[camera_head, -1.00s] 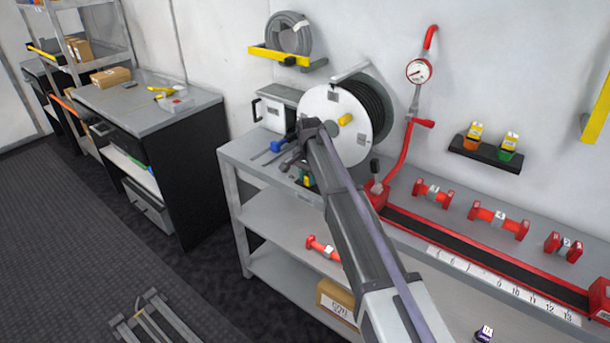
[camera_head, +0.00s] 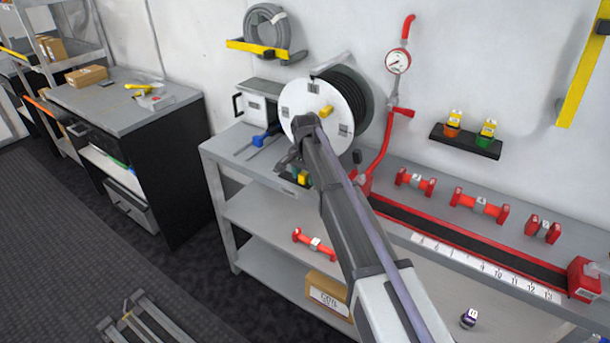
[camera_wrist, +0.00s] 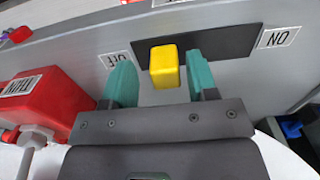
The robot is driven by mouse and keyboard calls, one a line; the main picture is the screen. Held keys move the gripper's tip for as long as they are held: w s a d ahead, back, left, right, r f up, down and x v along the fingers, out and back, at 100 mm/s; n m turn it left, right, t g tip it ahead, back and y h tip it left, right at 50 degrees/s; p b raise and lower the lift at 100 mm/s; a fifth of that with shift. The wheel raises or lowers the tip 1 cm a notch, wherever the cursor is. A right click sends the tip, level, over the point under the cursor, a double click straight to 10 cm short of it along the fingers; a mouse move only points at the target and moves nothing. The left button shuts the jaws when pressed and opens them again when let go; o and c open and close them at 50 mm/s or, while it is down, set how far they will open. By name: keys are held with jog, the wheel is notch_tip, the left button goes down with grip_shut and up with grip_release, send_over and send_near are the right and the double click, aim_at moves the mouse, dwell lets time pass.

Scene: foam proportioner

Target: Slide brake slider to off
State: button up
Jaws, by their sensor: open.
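The yellow brake slider (camera_wrist: 164,66) is a small block on a black plate (camera_wrist: 225,43) in the wrist view. It stands in the left part of the plate, nearer the upside-down OFF label (camera_wrist: 116,58) than the ON label (camera_wrist: 279,38). My gripper (camera_wrist: 160,72) is open, with one teal finger on each side of the slider. Gaps show between the slider and both fingers.
A red box (camera_wrist: 38,105) with a label lies left of my gripper in the wrist view. In the head view, a red hose line with a gauge (camera_head: 398,61) rises right of the reel. Several red fittings (camera_head: 478,205) stand along the bench.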

aim_at(305, 174)
notch_tip(305, 174, up, 8)
jog(key=p, duration=0.7)
jog(key=shift+f+p, duration=0.1)
jog(key=shift+p, duration=0.3)
jog(key=shift+f, duration=0.2)
